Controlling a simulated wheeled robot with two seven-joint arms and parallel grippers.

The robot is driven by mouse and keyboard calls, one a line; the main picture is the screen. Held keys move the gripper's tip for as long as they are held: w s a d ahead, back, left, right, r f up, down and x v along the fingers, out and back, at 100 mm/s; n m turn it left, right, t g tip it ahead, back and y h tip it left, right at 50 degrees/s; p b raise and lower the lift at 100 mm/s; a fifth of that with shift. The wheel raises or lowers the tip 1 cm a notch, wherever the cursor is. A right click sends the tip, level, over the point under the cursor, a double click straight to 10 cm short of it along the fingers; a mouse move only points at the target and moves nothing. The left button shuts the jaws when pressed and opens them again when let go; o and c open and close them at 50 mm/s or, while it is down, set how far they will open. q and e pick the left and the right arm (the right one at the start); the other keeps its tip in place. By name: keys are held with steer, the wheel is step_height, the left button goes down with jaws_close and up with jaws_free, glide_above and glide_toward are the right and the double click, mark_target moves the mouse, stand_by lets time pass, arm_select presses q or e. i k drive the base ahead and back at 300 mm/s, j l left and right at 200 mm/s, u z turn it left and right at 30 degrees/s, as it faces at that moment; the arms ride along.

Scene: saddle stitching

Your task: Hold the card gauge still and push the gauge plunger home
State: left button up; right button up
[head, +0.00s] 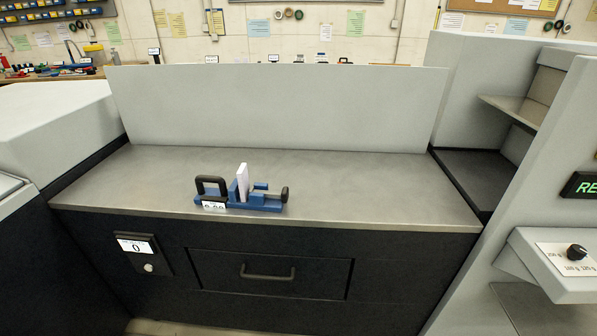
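The card gauge (237,201) is a small blue device standing on the grey worktop, left of the middle and close to the front edge. It has a black handle (211,181) at its left end and a small display at the front left that is too small to read surely. A white card stack (242,181) stands upright in its middle. The gauge plunger (284,194) appears to be the dark round knob at the right end, with blue parts between it and the card. Neither of my grippers is in view.
The worktop (340,185) is bare around the gauge. A grey panel (280,110) rises behind it. Grey machine housings stand at left and right.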

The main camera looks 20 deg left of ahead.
mark_target(284, 195)
steer(key=i+l+u, duration=0.1)
steer(key=u, duration=0.3)
steer(key=i+l+u, duration=0.15)
steer(key=u, duration=0.2)
steer(key=i+l+u, duration=0.2)
steer(key=u, duration=0.2)
steer(key=j+z, duration=0.25)
steer(key=j, duration=0.25)
steer(key=i+j+z, duration=0.1)
steer(key=j+z, duration=0.15)
steer(key=j, duration=0.25)
